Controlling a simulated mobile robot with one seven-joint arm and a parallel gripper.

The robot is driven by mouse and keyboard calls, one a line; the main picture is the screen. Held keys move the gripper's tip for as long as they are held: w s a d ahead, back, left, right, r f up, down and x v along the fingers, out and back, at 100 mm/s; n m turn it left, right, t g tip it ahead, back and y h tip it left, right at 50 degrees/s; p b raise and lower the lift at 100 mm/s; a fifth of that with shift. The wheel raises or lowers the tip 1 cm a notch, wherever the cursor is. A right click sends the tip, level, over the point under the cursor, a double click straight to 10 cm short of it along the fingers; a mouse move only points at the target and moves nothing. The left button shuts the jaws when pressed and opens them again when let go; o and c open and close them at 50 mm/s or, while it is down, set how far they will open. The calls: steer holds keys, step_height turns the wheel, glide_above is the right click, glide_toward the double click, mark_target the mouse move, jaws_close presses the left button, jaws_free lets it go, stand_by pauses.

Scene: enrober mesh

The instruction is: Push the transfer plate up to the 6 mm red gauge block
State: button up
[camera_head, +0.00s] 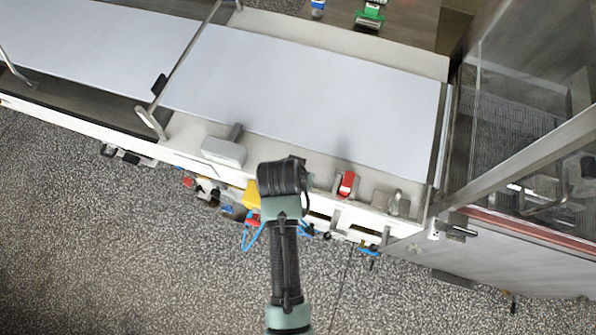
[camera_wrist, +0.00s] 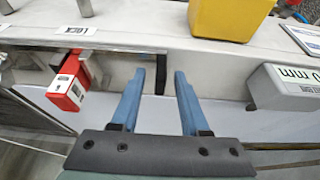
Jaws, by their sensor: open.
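The red gauge block (camera_wrist: 68,82) stands left of my gripper in the wrist view, a white label on its face; its size mark is too small to read. In the head view the red block (camera_head: 347,184) sits on the front ledge, right of my arm's end. My gripper (camera_wrist: 157,98) is open, its two blue fingers pointing at the pale ledge. A black upright tab (camera_wrist: 163,80) at the end of a metal strip shows between the fingertips; I cannot tell whether they touch. I cannot tell for sure which part is the transfer plate.
A grey block marked MM (camera_wrist: 285,88) stands to the right in the wrist view. A yellow bin (camera_wrist: 228,17) is beyond the ledge. A LOCK label (camera_wrist: 76,31) is near metal posts. The wide belt (camera_head: 300,90) is bare. A clear-walled mesh machine (camera_head: 515,120) stands right.

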jaws_close()
steer(key=shift+s+d+p, duration=0.1)
steer(key=shift+d+p, duration=0.3)
steer(key=shift+p, duration=0.05)
jaws_free()
steer(key=b+v, duration=0.1)
steer(key=v, duration=1.2)
steer(key=shift+b, duration=0.3)
